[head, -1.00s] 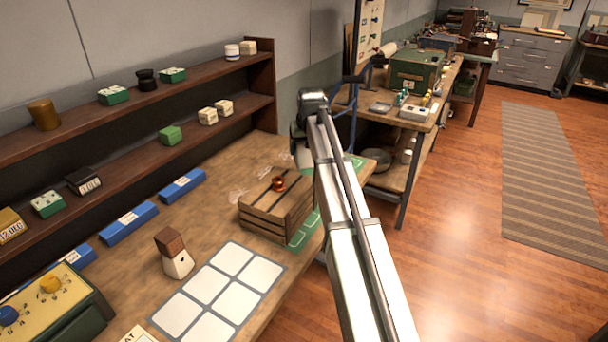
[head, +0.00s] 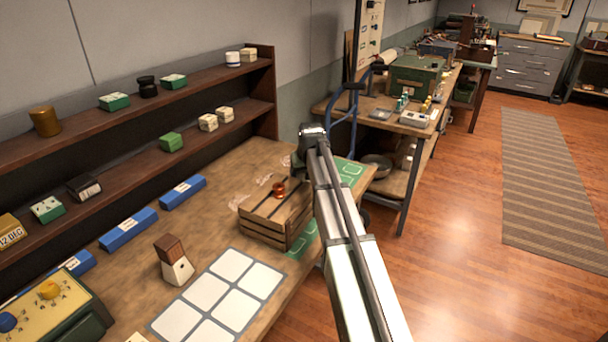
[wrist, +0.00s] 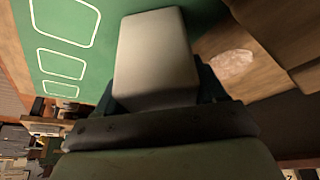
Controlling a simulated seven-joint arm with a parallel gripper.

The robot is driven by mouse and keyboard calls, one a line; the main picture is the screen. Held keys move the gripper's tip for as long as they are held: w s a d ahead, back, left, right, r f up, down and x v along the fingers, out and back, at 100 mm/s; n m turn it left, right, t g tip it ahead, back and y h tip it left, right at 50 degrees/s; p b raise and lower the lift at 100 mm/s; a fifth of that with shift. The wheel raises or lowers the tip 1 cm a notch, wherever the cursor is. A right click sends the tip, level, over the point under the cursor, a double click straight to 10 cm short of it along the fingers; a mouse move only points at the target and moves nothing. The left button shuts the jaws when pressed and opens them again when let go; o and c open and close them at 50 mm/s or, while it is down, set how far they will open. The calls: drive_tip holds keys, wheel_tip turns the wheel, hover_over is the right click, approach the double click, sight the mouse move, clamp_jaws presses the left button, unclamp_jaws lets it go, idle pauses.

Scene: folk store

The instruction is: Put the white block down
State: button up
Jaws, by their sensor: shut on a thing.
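The white block (wrist: 155,50) fills the upper middle of the wrist view, in the jaws of my gripper (wrist: 160,92). My gripper is shut on it. A green mat with white outlined cells (wrist: 75,55) lies beyond the block, to its left in that view. Whether the block touches the mat cannot be told. In the head view my arm hides the gripper and the held block. The mat (head: 350,171) shows there at the far right end of the table, partly behind my arm.
A slatted wooden crate (head: 272,222) with a copper-coloured object on it stands close to my arm. A white block with a brown block on top (head: 178,272) and a pale-celled board (head: 262,292) are nearer. A shelf (head: 262,90) lines the back.

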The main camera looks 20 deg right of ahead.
drive_tip(key=shift+f, duration=0.1)
drive_tip(key=o, duration=1)
drive_tip(key=v, duration=1.2)
drive_tip(key=shift+o, duration=0.3)
